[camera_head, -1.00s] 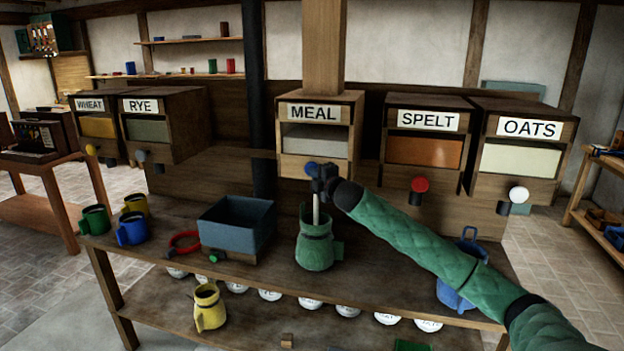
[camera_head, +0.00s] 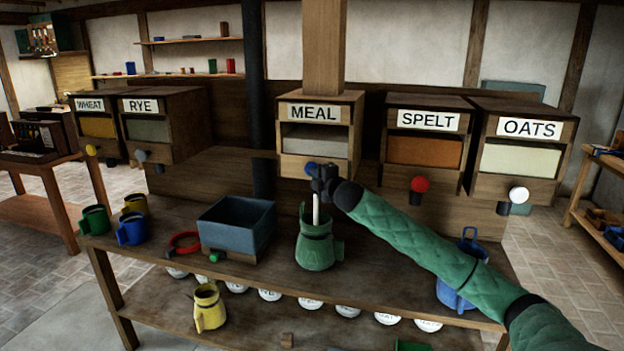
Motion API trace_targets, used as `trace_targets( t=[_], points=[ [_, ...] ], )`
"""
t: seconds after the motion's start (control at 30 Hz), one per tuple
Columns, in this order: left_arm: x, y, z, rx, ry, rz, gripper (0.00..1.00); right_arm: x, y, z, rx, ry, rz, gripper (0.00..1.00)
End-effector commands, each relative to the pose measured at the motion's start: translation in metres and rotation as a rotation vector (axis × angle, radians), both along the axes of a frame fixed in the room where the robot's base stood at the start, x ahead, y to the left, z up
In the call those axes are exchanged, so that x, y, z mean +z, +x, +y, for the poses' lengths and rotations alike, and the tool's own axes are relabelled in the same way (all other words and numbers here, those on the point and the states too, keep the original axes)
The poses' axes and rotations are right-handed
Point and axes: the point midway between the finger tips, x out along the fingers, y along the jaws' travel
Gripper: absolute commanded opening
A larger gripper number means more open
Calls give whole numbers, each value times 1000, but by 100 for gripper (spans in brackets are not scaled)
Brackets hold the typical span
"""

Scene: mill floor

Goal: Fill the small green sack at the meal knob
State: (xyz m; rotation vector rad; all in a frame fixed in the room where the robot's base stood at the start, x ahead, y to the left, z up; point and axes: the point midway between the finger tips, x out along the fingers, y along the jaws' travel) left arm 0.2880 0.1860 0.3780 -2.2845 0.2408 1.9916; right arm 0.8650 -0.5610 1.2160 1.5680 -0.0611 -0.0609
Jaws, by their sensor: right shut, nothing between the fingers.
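The small green sack (camera_head: 315,250) stands upright on the bench, below the meal bin (camera_head: 316,137). A pale stream (camera_head: 316,209) runs down from under the bin into the sack's open top. The blue meal knob (camera_head: 311,168) sits on the bin's lower front. My right gripper (camera_head: 319,178) is shut at the knob, with nothing between its fingers, and hides part of it and the spout. I cannot tell whether it touches the knob. My left gripper is not in view.
Rye (camera_head: 165,127), spelt (camera_head: 424,149) and oats (camera_head: 519,152) bins flank the meal bin. A blue-grey open box (camera_head: 236,226) stands left of the sack. A blue container (camera_head: 462,270) stands right, behind my right arm. Mugs stand at the bench's left end.

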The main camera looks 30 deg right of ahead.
Motion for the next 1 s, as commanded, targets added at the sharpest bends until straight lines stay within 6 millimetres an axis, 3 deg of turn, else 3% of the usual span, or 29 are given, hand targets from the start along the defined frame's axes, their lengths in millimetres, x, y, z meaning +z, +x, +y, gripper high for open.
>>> trace_targets(
  t=[0.03, 0.3, 1.0],
  points=[
    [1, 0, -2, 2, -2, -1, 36, 8, 0, -7, -11, -4, -8, 0],
    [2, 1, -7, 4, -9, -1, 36, 7, 0, -7, -11, -4, -7, 0],
    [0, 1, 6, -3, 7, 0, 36, 7, 0, -7, -11, -4, -7, 0]
  ],
)
